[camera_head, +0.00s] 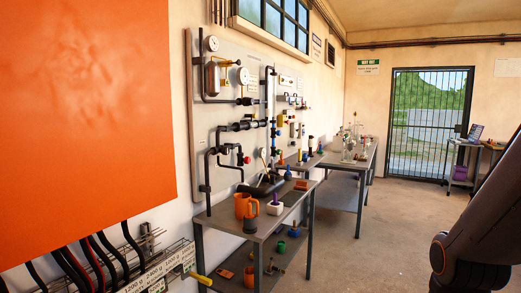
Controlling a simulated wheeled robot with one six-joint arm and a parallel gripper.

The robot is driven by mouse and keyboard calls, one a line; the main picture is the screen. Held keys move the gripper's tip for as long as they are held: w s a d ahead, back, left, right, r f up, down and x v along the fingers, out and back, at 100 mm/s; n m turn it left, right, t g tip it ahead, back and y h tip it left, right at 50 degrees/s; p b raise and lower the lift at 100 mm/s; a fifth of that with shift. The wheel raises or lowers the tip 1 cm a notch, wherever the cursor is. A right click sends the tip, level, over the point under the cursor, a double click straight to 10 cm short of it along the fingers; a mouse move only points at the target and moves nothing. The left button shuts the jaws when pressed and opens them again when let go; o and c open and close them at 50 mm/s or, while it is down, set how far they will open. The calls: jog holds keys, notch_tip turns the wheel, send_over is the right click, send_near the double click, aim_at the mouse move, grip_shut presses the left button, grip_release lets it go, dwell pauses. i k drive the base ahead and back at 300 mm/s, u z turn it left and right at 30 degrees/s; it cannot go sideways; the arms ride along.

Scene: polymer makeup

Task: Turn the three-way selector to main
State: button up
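No three-way selector can be told for sure at this size. A grey wall panel (228,90) with pipes, round gauges and valves hangs on the left wall. A red valve handle (247,160) and a yellow one (281,122) show on or near it, too small to read any marking. The word "main" is not legible anywhere. My gripper is out of view; only a dark link of my arm shows at the lower right.
A large orange surface (75,100) fills the near left. Below it are dark cables and a wire rack (150,265). A metal bench (270,222) with an orange mug (250,210) stands below the panel, with another bench (358,168) beyond. Floor is clear toward the barred gate (430,125).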

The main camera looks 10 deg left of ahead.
aim_at(226, 151)
jog(key=u, duration=0.15)
jog(key=i, duration=1.1)
jog(key=u, duration=0.6)
